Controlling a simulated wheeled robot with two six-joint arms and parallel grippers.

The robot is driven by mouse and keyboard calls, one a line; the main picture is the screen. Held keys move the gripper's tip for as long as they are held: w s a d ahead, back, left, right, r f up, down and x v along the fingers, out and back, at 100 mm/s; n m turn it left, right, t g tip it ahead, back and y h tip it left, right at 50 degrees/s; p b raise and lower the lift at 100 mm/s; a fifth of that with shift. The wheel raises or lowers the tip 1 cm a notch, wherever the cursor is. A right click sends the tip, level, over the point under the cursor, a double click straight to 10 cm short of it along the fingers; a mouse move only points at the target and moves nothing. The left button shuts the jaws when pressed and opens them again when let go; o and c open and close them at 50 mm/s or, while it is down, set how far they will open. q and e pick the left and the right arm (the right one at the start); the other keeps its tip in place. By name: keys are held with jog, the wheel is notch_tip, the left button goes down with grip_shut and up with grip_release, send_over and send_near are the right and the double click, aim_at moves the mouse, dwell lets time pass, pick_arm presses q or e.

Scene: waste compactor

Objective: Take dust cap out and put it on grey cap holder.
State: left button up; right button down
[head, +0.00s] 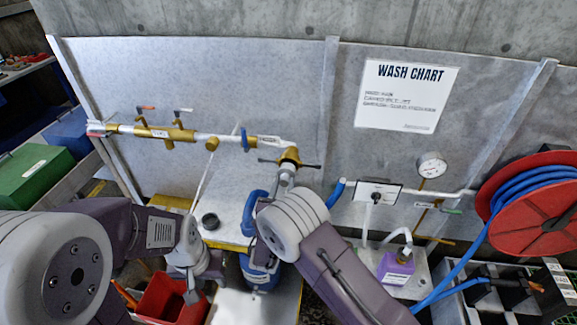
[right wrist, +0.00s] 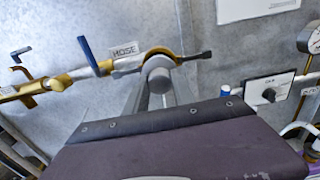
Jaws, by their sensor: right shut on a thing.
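The grey dust cap (right wrist: 157,80) sits at the mouth of the brass valve outlet beside the HOSE label in the right wrist view. In the head view the brass valve (head: 289,157) is on the wall pipe, with a black lever handle. My right gripper (right wrist: 158,92) is shut on the dust cap; in the head view my wrist hides most of it. A dark grey ring-shaped holder (head: 209,221) stands on the pale bench, left of my right arm, and looks empty. My left gripper (head: 191,294) hangs low beside the red bin, apart from cap and holder; its jaw opening is unclear.
A red bin (head: 172,300) stands below my left arm. The bench around the holder is clear.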

jog(key=shift+s+a, duration=0.2)
jog(key=shift+s, duration=0.65)
jog(key=shift+s+a, duration=0.15)
jog(key=shift+s, duration=0.65)
dwell(0.6)
